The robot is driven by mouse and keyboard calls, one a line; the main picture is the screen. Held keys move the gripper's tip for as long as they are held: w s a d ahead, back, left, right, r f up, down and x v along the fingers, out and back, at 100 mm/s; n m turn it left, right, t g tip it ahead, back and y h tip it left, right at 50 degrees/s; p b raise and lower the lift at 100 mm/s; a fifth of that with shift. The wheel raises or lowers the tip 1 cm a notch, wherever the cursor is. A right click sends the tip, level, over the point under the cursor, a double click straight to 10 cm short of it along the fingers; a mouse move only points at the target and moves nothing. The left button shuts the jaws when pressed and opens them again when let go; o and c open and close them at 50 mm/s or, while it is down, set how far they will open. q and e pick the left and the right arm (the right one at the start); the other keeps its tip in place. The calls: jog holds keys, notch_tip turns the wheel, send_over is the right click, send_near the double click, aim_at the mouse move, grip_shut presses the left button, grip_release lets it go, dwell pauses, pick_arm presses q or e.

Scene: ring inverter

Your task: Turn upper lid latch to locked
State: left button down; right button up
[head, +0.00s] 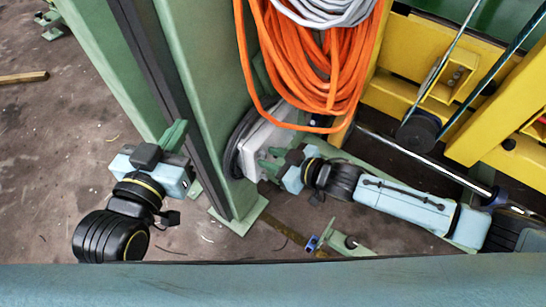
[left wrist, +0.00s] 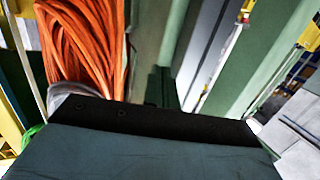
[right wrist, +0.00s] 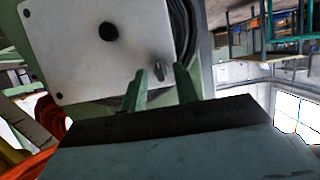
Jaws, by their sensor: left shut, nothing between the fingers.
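The inverter's pale lid (head: 265,138) is on the side of the green column, partly behind the orange cable in the head view. In the right wrist view the lid (right wrist: 95,55) shows a dark round knob (right wrist: 107,31) near its middle. A small grey metal latch (right wrist: 158,73) stands at the lid's edge; its exact angle is hard to tell. My right gripper (head: 268,160) is open at the lid; in the right wrist view its fingertips (right wrist: 161,76) are apart, with the latch in line between them, contact unclear. My left gripper (head: 178,132) is shut and empty, left of the column.
The green column (head: 200,60) stands between my grippers. Coiled orange cable (head: 305,65) hangs just above the lid. A yellow frame (head: 420,95) and metal rods are at the right. The floor (head: 60,140) at the left is mostly clear.

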grip_shut()
